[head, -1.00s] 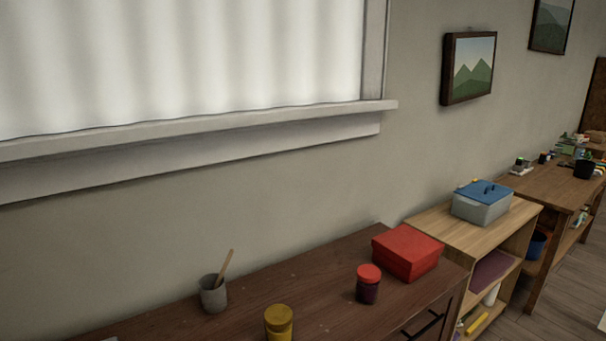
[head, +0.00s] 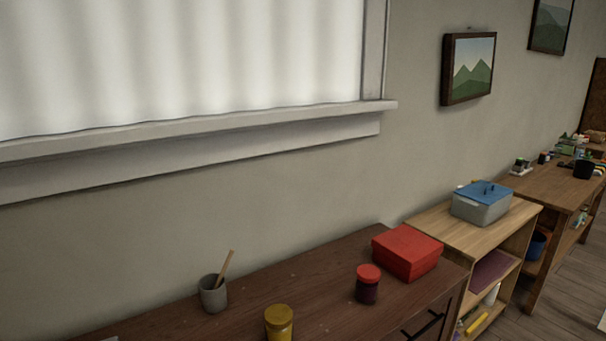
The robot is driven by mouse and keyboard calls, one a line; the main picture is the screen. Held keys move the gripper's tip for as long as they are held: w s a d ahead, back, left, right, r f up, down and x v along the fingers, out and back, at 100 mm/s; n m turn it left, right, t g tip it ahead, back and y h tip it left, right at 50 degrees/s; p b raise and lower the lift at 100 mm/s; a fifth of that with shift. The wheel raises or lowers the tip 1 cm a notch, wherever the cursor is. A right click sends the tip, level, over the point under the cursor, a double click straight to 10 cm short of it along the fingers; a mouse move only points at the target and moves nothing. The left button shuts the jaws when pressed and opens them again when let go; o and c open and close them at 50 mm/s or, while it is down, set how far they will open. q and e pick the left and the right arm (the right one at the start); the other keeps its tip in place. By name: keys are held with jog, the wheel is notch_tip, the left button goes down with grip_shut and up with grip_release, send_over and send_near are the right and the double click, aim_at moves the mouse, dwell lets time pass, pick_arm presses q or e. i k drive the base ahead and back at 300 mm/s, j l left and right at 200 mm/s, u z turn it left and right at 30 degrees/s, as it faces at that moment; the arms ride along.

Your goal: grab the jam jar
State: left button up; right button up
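A small jar with a red lid and dark contents (head: 367,285), which looks like the jam jar, stands upright on the dark wooden cabinet (head: 320,265). It is in front of and a little left of a red box. A yellow jar (head: 279,323) stands to its left, nearer the bottom edge of the head view. Neither of my grippers shows in the head view.
A grey cup with a wooden stick (head: 213,294) stands left on the cabinet. The red box (head: 407,252) sits at its right end. Beyond are a light shelf (head: 428,220) with a blue-lidded container (head: 482,204) and a cluttered table (head: 553,186). A windowsill (head: 200,129) juts out above.

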aim_at(365, 294)
jog(key=i+l+u, duration=0.2)
jog(key=l, duration=0.15)
jog(key=i+l+u, duration=0.2)
jog(key=l, duration=0.2)
jog(key=l+u, duration=0.2)
jog(key=l, duration=0.2)
